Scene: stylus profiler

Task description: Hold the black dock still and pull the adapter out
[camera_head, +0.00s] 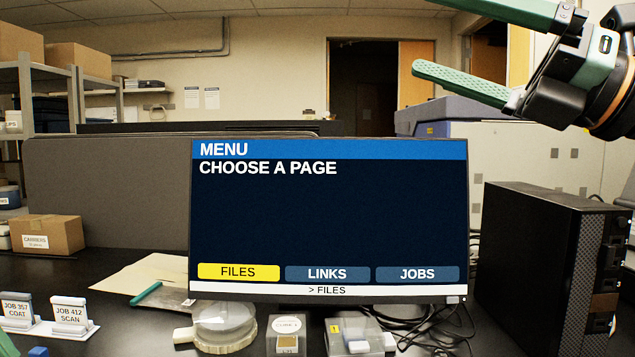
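I cannot make out a black dock or an adapter for certain in this view. Black cables (425,328) lie in a tangle on the desk right of the monitor's foot. My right gripper (432,36) is at the upper right, high above the desk, with its two green fingers spread wide and nothing between them. Its upper finger is partly cut off by the picture's top edge. A green piece at the lower left corner may be part of my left arm, but its fingers cannot be made out.
A monitor (330,220) shows a menu with FILES highlighted. A black computer tower (550,260) stands at right. In front are a round clear dish (223,325) and small clear boxes (288,335). Job cards (70,315) and a cardboard box (47,234) are at left.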

